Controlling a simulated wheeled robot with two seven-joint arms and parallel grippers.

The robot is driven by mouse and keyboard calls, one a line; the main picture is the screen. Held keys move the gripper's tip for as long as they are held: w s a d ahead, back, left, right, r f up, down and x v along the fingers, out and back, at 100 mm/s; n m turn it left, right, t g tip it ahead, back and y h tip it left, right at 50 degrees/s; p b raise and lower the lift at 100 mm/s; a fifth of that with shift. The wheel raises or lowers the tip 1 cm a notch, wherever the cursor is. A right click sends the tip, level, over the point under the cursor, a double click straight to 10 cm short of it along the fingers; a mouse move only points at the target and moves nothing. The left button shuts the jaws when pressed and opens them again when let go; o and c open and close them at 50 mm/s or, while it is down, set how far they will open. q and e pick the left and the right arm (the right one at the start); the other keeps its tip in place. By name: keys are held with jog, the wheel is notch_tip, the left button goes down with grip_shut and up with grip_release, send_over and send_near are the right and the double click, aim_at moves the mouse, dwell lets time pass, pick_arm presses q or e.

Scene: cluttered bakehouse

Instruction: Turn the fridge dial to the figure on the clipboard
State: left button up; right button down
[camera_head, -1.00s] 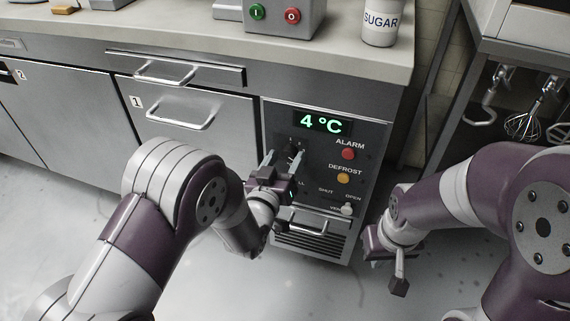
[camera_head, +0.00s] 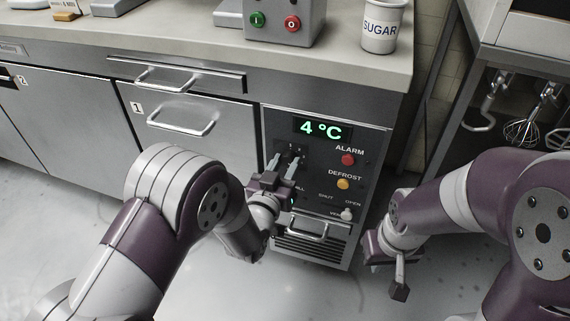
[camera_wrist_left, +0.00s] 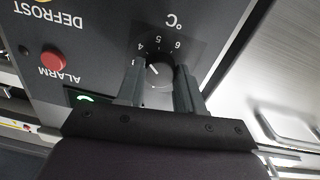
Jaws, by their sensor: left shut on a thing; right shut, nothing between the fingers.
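The dial (camera_wrist_left: 158,76) shows in the left wrist view as a round dark knob with a white pointer line, under an arc of figures including 4, 5 and 6. The pointer slants toward the 4 side. My left gripper (camera_head: 283,162) is shut on the dial, with one finger on each side of it. In the head view the dial is mostly hidden by the fingers. The display (camera_head: 320,129) above it reads 4 °C. My right gripper (camera_head: 396,275) is shut and empty, low to the right of the fridge panel. No clipboard is in view.
On the panel are a red ALARM button (camera_head: 348,159), an orange DEFROST button (camera_head: 343,184) and a pale vent knob (camera_head: 346,214). A sugar jar (camera_head: 380,30) stands on the counter (camera_head: 180,45). Whisks (camera_head: 522,132) hang at right. The floor in front is clear.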

pick_arm(q)
jog(key=m+p, duration=0.1)
jog(key=m, duration=0.4)
jog(key=shift+m+p, duration=0.3)
jog(key=shift+m, duration=0.1)
jog(key=shift+f, duration=0.1)
dwell(0.3)
jog(key=o, duration=1)
jog(key=shift+o, duration=0.2)
jog(key=shift+s, duration=0.1)
jog(key=p+v, duration=0.3)
jog(key=v, duration=0.9)
jog(key=shift+s+r+p, duration=0.25)
jog(key=shift+r+p, duration=0.05)
jog(key=shift+a, duration=0.1)
